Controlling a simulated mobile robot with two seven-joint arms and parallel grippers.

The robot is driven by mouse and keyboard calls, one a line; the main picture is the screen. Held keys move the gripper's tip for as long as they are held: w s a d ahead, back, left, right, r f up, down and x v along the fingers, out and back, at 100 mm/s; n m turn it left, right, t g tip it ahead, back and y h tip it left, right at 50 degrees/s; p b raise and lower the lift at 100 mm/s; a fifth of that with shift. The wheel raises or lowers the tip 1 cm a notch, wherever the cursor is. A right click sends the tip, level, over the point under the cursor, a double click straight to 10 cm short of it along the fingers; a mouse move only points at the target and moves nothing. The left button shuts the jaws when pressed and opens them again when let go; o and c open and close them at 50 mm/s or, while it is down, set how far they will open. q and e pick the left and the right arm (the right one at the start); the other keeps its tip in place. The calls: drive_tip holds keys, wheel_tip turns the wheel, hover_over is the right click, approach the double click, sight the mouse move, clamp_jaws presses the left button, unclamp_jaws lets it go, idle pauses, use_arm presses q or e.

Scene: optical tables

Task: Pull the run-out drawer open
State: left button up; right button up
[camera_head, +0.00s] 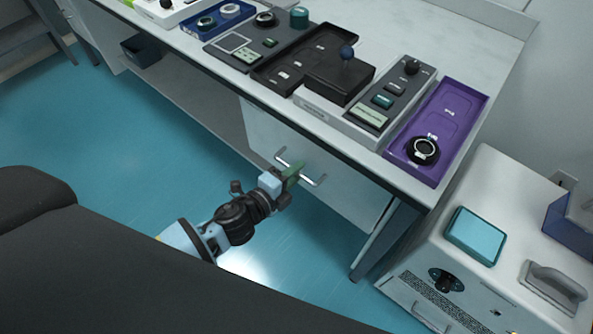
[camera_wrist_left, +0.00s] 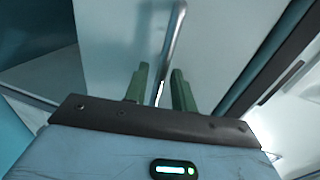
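The run-out drawer (camera_head: 345,199) is a pale front panel under the table. Its front looks about flush with the table's edge, so it appears closed. Its silver bar handle (camera_head: 314,181) sticks out from the panel. In the left wrist view the handle (camera_wrist_left: 173,42) runs between the two fingers of my left gripper (camera_wrist_left: 160,88). The fingers stand apart with a gap visible beside the bar. My right gripper is not in view.
The table (camera_head: 490,45) above carries trays and control panels, including a purple tray (camera_head: 464,108) and a joystick box (camera_head: 345,75). A table leg (camera_head: 385,240) and a white cabinet (camera_head: 500,190) stand at the right. The blue floor (camera_head: 100,130) in front is clear.

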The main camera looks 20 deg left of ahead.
use_arm(q)
drive_tip(key=shift+w+d+f, duration=0.1)
drive_tip(key=shift+w+d, duration=0.05)
drive_tip(key=shift+w, duration=0.25)
clamp_jaws()
drive_tip(key=shift+s, duration=0.1)
